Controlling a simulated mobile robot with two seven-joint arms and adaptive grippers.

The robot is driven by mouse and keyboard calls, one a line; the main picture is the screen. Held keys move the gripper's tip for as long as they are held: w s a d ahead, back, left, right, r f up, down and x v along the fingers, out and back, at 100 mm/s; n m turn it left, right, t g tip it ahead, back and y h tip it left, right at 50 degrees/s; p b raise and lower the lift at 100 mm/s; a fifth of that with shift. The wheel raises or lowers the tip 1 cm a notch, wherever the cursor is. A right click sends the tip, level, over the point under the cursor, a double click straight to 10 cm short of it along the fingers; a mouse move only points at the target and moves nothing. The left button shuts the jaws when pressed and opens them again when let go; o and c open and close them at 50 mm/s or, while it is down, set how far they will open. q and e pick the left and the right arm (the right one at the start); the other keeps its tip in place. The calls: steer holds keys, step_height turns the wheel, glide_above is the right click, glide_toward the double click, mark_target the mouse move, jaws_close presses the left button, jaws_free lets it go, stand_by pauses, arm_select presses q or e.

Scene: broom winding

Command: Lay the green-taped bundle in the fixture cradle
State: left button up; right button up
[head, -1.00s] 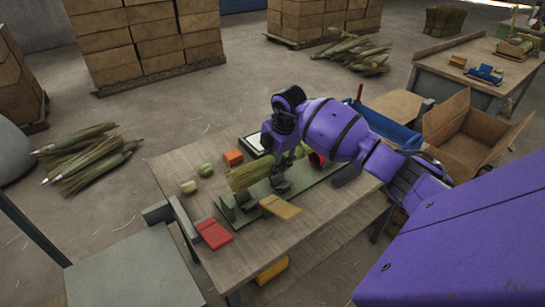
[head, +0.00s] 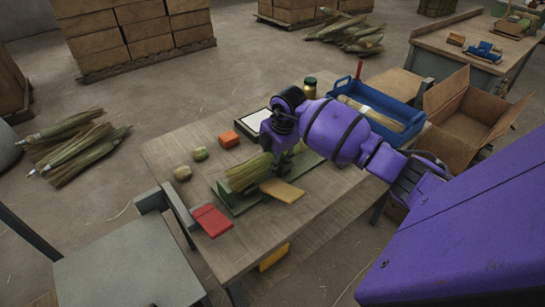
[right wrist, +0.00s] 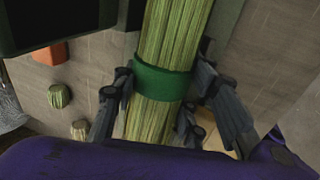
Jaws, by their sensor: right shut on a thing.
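The green-taped bundle (head: 246,173) of pale green broom straw lies along the green fixture (head: 238,207) on the table, its brush end toward the left. It covers most of the cradle, so I cannot tell whether it rests in it or is just above. My right gripper (head: 282,168) is over the bundle. In the right wrist view, its fingers stand on both sides of the bundle (right wrist: 172,40) at the green tape band (right wrist: 163,82), shut on it. My left gripper is not in view.
A red pad (head: 212,220) and a tan block (head: 283,191) flank the fixture. An orange block (head: 229,139), two small pale green pieces and a black-framed panel (head: 252,120) lie behind. A blue tray (head: 412,116) holding another bundle and an open carton (head: 470,120) stand right.

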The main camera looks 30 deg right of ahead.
steer(key=o, duration=1)
steer(key=shift+s+f, duration=0.4)
steer(key=shift+f, duration=0.35)
steer(key=shift+o, duration=1.2)
steer(key=shift+w, duration=0.1)
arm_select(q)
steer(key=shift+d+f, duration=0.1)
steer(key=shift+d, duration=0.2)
arm_select(e)
steer(key=shift+r, duration=0.15)
steer(key=shift+r, duration=0.6)
steer(key=v, duration=1.1)
